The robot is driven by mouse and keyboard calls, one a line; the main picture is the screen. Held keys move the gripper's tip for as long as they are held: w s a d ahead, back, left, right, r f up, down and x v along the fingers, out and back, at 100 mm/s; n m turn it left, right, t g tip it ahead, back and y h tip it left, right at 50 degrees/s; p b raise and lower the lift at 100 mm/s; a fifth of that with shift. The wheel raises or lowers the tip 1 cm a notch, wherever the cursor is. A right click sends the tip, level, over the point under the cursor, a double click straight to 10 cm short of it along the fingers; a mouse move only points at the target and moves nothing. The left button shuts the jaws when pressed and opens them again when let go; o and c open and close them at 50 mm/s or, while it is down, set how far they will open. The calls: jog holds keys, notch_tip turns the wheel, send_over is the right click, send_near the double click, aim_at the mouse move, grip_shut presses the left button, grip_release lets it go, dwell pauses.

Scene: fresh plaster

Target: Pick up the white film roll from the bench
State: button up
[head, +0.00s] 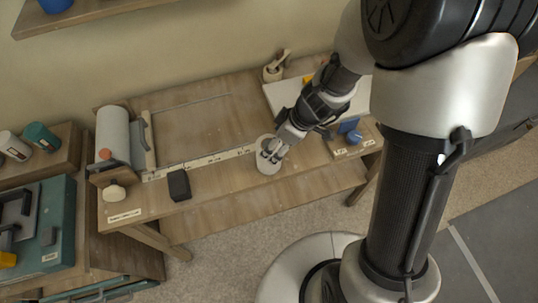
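A short white roll (268,168), which looks like the white film roll, stands upright near the front edge of the wooden bench (215,190), right of the middle. My gripper (268,156) reaches down from the upper right, its fingertips over the top of this roll. The fingers overlap the roll's upper end in the picture. I cannot tell whether they touch it, or whether they are open or shut. The gripper hides part of the roll's top.
A large pale roll (113,135) sits in a holder at the bench's left end. A black block (179,185) and a white knob-like piece (116,193) are near the front edge. Blue items (353,136) and a white board (285,97) lie right. Bench between block and roll is clear.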

aim_at(265, 167)
jog(key=b+x, duration=0.1)
jog(key=x, duration=0.5)
jog(key=shift+s+a+r+b, duration=0.1)
jog(key=shift+s+a+b, duration=0.05)
jog(key=shift+b, duration=0.25)
jog(key=shift+c, duration=0.3)
jog(key=c, duration=1)
jog(key=shift+r, duration=0.1)
